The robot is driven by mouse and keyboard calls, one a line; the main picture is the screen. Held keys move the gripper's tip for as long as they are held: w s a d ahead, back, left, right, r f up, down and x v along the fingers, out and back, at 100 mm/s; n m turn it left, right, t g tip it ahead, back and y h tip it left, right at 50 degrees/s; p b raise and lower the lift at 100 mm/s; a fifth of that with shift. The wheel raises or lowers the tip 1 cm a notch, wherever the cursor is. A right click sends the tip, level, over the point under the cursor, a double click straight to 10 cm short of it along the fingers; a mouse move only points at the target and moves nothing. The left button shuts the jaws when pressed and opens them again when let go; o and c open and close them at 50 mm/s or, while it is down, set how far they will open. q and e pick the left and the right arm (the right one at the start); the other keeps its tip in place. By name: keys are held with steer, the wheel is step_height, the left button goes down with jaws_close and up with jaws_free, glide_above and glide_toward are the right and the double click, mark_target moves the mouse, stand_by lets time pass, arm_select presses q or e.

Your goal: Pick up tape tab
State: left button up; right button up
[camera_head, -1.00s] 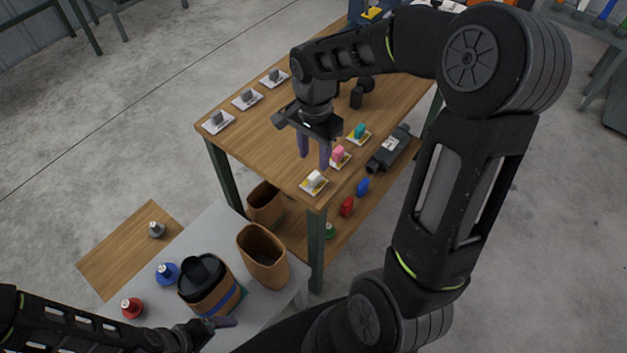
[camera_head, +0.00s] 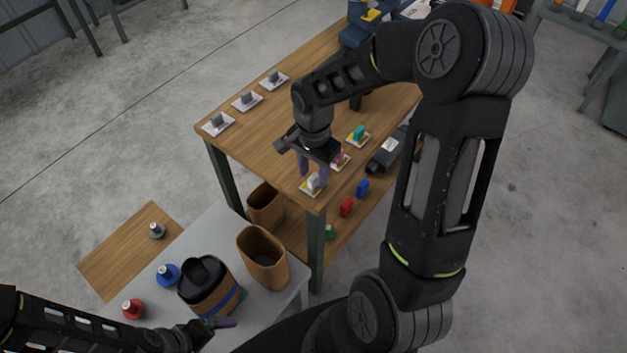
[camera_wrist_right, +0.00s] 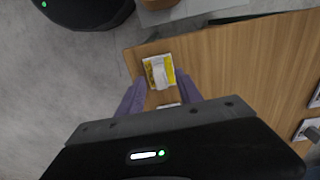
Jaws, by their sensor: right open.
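A white tape tab (camera_head: 313,183) stands on a yellow and white card at the near corner of the wooden table. It also shows in the right wrist view (camera_wrist_right: 158,70), between and just beyond my fingertips. My right gripper (camera_head: 313,173) is open and empty, pointing down over this tab. In the wrist view, its purple fingers (camera_wrist_right: 159,90) lie one on each side of the tab's line; contact cannot be told. A pink tab (camera_head: 341,158), partly hidden by a finger, and a teal tab (camera_head: 359,132) stand on similar cards. My left gripper (camera_head: 218,323) is low at the bottom; its opening is unclear.
Several grey pieces on white cards (camera_head: 247,100) line the table's left edge. A dark muffler-like part (camera_head: 388,152) lies near the right edge. Brown bins (camera_head: 263,258) and a black-lidded container (camera_head: 203,278) stand at lower left. The table's middle is clear.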

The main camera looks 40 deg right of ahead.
step_height(320, 180, down, 2)
steer(key=shift+c, duration=0.5)
jaws_close()
stand_by(0.4)
